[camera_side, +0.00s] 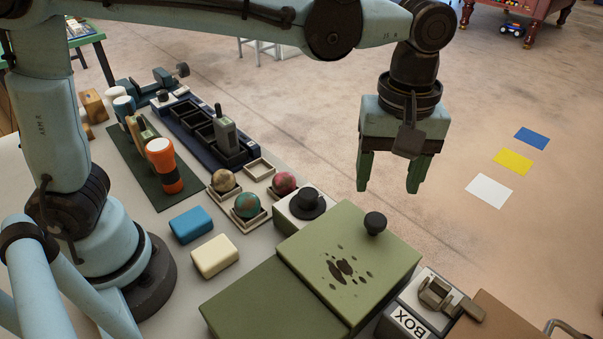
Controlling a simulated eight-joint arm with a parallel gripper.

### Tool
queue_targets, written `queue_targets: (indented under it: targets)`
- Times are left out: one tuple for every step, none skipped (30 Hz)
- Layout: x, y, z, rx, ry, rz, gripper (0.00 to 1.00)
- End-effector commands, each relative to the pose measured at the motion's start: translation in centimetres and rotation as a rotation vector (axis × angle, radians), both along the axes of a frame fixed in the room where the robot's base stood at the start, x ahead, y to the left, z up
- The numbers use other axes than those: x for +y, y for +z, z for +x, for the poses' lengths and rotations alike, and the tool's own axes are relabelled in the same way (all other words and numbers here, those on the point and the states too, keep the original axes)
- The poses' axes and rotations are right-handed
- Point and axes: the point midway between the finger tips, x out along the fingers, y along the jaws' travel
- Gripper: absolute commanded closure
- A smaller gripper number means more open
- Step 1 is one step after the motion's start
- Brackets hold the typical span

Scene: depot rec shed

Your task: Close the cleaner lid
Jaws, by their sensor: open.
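A green box-like unit (265,302) stands at the front of the table; I take it to be the cleaner, but no label on it shows. A green panel with dark spots, seemingly its lid (385,262), lies over its right part, higher than the flat green surface on the left. A black knob (375,223) stands near the panel's far edge. I cannot tell whether the panel is hinged or sliding, or see any opening. My gripper (389,187) is open and empty, fingers down, above and beyond the knob and apart from it.
A white block with a black round knob (307,203) adjoins the panel's left side. Balls in small trays, blue (190,225) and cream blocks (214,256), and an orange-topped cylinder (163,165) stand left.

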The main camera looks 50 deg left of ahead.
Motion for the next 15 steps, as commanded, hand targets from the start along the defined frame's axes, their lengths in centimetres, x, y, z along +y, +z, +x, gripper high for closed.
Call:
queue_targets:
  targets:
    - [0.0,0.9,0.0,0.000,0.000,0.000,0.37]
    - [0.0,1.3,0.0,0.000,0.000,0.000,0.37]
    - [0.0,1.9,0.0,0.000,0.000,0.000,0.37]
    - [0.0,2.3,0.0,0.000,0.000,0.000,0.37]
    - [0.0,2.7,0.0,-0.001,0.000,-0.001,0.37]
    - [0.0,3.1,0.0,-0.001,0.000,0.000,0.37]
    - [0.0,3.4,0.1,-0.001,0.000,0.000,0.37]
    - [0.0,3.6,0.1,-0.001,0.000,0.000,0.37]
    - [0.0,3.9,0.0,-0.001,0.000,0.000,0.37]
    - [0.0,4.1,0.0,-0.001,0.000,0.000,0.37]
    - [0.0,4.2,0.0,-0.001,0.000,0.000,0.37]
    - [0.0,4.4,0.0,-0.001,0.000,0.000,0.37]
    - [0.0,4.4,0.0,-0.001,0.000,0.000,0.37]
    - [0.0,4.5,0.0,-0.001,0.000,0.000,0.37]
    - [0.0,4.5,0.0,-0.001,0.000,0.000,0.37]
